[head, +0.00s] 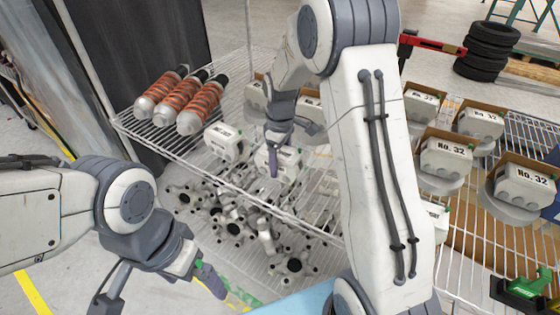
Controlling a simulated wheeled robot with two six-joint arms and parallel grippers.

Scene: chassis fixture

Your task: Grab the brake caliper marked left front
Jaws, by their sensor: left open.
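White brake calipers with small dark labels stand on the wire shelf; one (226,142) is left of my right gripper (290,147), and another (286,163) is directly at its fingers. Their labels are too small to read, so I cannot tell which is marked left front. My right arm reaches across the middle of the head view, and its fingers are down at the calipers; whether they grip is unclear. My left gripper (157,292) is open and empty at the lower left, away from the shelf.
Orange coil-spring shocks (183,98) lie on the upper shelf at left. Wheel hubs (233,228) fill the lower rack. Boxed calipers marked No. 32 (446,152) stand on the right shelf. Tyres (487,50) are stacked behind. A green-and-black item (527,288) lies at lower right.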

